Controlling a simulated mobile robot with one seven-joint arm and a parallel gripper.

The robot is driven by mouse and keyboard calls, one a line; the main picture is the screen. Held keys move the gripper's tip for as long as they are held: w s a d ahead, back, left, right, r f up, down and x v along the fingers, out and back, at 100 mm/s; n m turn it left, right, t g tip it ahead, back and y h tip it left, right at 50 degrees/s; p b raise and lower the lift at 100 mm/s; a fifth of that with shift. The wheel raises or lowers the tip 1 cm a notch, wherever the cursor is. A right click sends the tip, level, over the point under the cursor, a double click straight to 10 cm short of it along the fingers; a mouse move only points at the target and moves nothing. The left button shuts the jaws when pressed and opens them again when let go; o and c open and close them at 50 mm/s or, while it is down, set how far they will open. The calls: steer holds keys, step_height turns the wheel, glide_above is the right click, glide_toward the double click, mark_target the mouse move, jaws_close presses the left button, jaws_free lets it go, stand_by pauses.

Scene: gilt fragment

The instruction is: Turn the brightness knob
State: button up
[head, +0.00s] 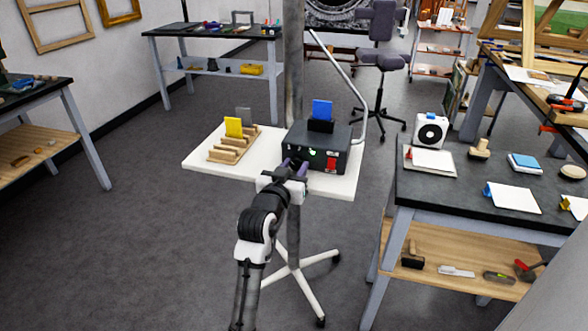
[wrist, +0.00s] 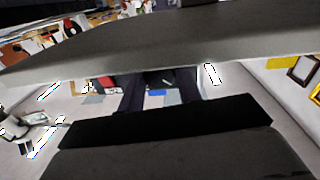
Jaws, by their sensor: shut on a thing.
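A black control box (head: 328,150) stands on a white stand tray (head: 335,187). My gripper (head: 294,163) is at the left part of this front face, shut on the brightness knob, which the fingers hide. In the wrist view, the dark fingers (wrist: 160,95) show close up between two large dark surfaces; the knob cannot be made out there.
A blue card (head: 322,109) stands in a black holder on top of the box. A wooden rack (head: 233,144) with a yellow card (head: 233,127) and a grey card is to its left. A pole rises behind the tray. A workbench (head: 440,196) is to the right; floor is clear at left.

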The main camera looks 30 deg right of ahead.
steer(key=shift+f+b, duration=0.1)
steer(key=shift+b, duration=0.2)
steer(key=m+b, duration=0.3)
steer(key=shift+m+y+b, duration=0.3)
steer(key=shift+m+b, duration=1.4)
steer(key=shift+m, duration=0.3)
steer(key=shift+s+r, duration=0.1)
steer(key=shift+r, duration=0.1)
steer(key=o, duration=1)
steer(key=shift+c, duration=0.2)
